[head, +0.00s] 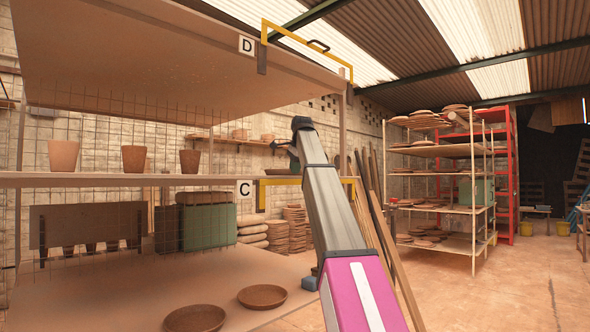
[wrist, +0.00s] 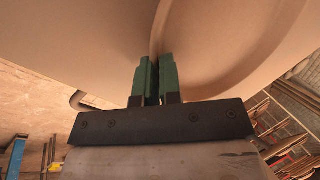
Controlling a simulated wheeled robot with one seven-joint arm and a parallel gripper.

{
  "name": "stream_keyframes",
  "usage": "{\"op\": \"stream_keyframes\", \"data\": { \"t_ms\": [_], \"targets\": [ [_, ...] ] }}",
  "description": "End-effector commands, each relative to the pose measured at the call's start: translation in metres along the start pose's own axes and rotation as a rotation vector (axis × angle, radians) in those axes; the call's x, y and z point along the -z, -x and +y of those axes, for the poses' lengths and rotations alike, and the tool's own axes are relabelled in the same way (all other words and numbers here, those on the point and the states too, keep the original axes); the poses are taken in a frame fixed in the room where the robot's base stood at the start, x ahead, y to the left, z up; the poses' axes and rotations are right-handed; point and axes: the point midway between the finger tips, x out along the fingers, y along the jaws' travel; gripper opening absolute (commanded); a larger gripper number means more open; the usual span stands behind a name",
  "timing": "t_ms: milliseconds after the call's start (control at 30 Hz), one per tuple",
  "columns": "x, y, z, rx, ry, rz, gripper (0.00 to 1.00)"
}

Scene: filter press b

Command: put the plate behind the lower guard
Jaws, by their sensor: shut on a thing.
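The plate (head: 282,171) shows in the head view as a thin dark dish at the height of shelf C, just above the lower guard (head: 312,181), a yellow bar beside label C. My gripper (head: 291,157) is above it, partly hidden by my arm. In the wrist view my green fingers (wrist: 156,78) are shut on the rim of the plate (wrist: 235,60), whose curved tan face fills the upper right. The plate looks roughly level in the head view. I cannot tell whether it touches the shelf.
Shelf C (head: 100,180) carries several pots at the left. The upper guard (head: 300,40) is at shelf D. Two brown dishes (head: 195,319) (head: 262,296) lie on the lowest board. Poles (head: 385,235) lean right of my arm. Open floor lies right.

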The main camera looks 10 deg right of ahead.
Motion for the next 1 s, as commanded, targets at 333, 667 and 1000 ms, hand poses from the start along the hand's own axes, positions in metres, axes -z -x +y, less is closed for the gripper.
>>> {"op": "stream_keyframes", "data": {
  "t_ms": [333,667,1000],
  "targets": [
    [0.0,-0.002,0.001,0.002,0.0,0.0,0.0],
    [0.0,-0.002,0.0,0.0,0.0,0.0,0.31],
    [0.0,0.035,-0.002,0.003,0.0,0.001,0.31]
  ]
}}
